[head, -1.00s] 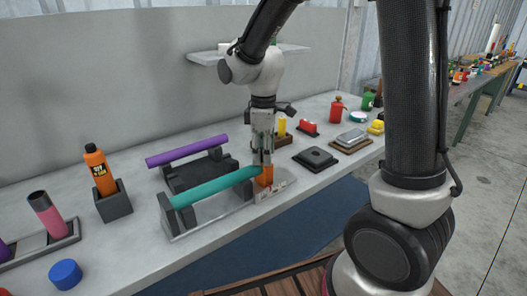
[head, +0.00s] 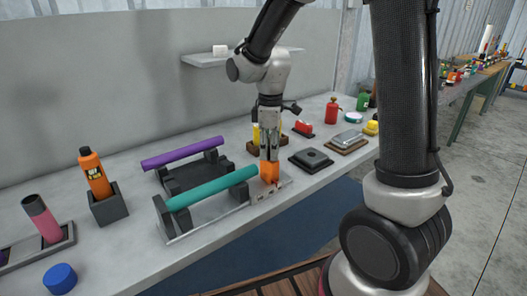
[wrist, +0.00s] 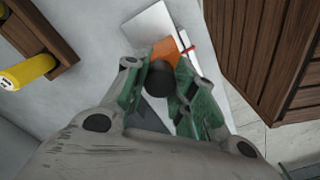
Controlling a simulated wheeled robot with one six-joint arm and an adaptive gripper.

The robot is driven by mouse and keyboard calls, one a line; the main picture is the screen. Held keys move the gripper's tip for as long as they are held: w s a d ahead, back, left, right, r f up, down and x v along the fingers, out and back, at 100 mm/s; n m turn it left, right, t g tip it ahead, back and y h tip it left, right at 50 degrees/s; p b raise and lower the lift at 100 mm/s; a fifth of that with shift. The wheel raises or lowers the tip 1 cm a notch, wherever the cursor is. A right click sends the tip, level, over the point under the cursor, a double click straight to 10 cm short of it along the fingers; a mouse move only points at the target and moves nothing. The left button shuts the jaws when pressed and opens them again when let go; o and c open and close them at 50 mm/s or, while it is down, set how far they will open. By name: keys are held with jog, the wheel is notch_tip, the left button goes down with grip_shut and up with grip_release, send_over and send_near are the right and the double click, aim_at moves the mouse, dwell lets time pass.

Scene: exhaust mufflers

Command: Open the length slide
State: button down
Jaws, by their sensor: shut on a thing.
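The orange slide block (head: 270,173) sits at the right end of a grey length fixture (head: 205,226). A teal tube (head: 212,188) lies in the fixture with its right end just left of the slide, and a narrow gap seems to show between them. My gripper (head: 269,160) points down and is shut on the orange slide. In the wrist view, the orange slide (wrist: 165,50) shows beyond the fingers of my gripper (wrist: 160,88), which partly hide it. A dark round part also covers some of the view there.
A purple tube (head: 183,153) lies on a dark rack behind the fixture. A dark square pad (head: 311,158) and a red bottle (head: 332,110) stand to the right. An orange bottle (head: 94,172) stands in a holder at left. The bench is bare in front of the fixture.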

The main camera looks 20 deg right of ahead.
jog(key=c, duration=1.1)
grip_release()
jog(key=shift+c, duration=0.2)
notch_tip(320, 180, up, 12)
jog(key=s+d+m+t, duration=0.1)
jog(key=s+d+m, duration=0.2)
jog(key=s, duration=0.3)
jog(key=s+d+r+m+t, duration=0.1)
jog(key=s+d+m+t, duration=0.1)
jog(key=s+d+m, duration=0.2)
jog(key=s+d+r+m+t, duration=0.1)
jog(key=s+d+m, duration=0.3)
jog(key=s, duration=0.6)
jog(key=shift+s+d+m, duration=0.15)
jog(key=shift+d+m, duration=0.05)
jog(key=shift+m, duration=0.6)
